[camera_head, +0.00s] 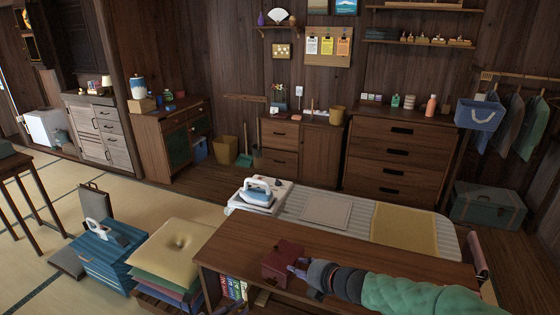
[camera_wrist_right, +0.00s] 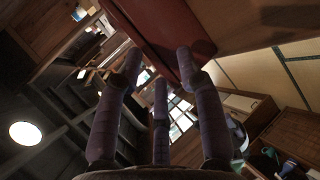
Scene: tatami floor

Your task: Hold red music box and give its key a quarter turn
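The red music box (camera_head: 283,262) sits on the wooden table top near its left end. My right gripper (camera_head: 298,267) is at its right side, with the arm reaching in from the right. In the right wrist view, the red box (camera_wrist_right: 160,30) fills the top, at or just past the fingertips. The three fingers of the right gripper (camera_wrist_right: 160,68) are spread apart. I cannot tell whether they touch the box. The key cannot be made out in either view. My left gripper is not in view.
The table (camera_head: 235,245) has books on a shelf under its left end. Behind it is a striped ironing surface with an iron (camera_head: 257,192) and a yellow cloth (camera_head: 404,228). Cushions (camera_head: 172,250) stand left of the table. The table top behind the arm is clear.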

